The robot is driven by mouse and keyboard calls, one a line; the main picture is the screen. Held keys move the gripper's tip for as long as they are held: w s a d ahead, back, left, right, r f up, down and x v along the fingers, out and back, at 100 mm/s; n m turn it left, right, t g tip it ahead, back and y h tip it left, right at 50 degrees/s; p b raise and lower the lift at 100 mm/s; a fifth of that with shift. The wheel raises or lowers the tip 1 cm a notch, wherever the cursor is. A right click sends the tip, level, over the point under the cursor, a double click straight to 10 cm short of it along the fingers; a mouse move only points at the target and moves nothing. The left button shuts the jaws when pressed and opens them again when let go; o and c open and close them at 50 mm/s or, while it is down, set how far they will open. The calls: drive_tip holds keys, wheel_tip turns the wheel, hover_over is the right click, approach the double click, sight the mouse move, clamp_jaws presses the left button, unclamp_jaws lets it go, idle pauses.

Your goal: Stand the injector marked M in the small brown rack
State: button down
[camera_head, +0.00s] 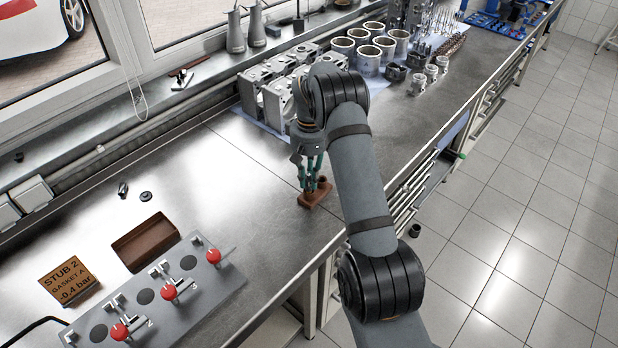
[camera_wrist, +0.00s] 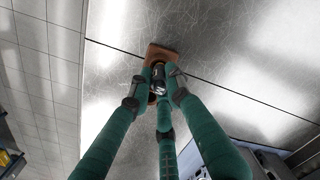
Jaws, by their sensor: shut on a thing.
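The small brown rack (camera_head: 316,196) stands on the metal bench near its front edge, and it also shows in the wrist view (camera_wrist: 156,50). My gripper (camera_head: 310,184) points down over the left part of the rack. In the wrist view its green fingers (camera_wrist: 158,88) are closed around a dark cylindrical injector (camera_wrist: 158,72). The injector is over or in the rack; I cannot tell how deep it sits. Its mark cannot be read. In the head view my fingers hide most of it. A round raised socket shows at the rack's right end.
A grey lever panel (camera_head: 150,296) with red knobs, an open brown tray (camera_head: 146,243) and an orange sign (camera_head: 69,279) are at lower left. Engine blocks (camera_head: 275,85) and cylinder liners (camera_head: 368,58) stand farther back. The bench left of the rack is clear.

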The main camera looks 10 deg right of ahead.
drive_tip(key=shift+f+b, duration=0.45)
drive_tip(key=shift+f, duration=0.1)
drive_tip(key=c, duration=1.6)
unclamp_jaws()
drive_tip(key=shift+o, duration=0.2)
drive_tip(key=shift+r, duration=0.1)
drive_tip(key=shift+r+p, duration=2.95)
drive_tip(key=shift+r, duration=0.75)
drive_tip(key=shift+f, duration=0.1)
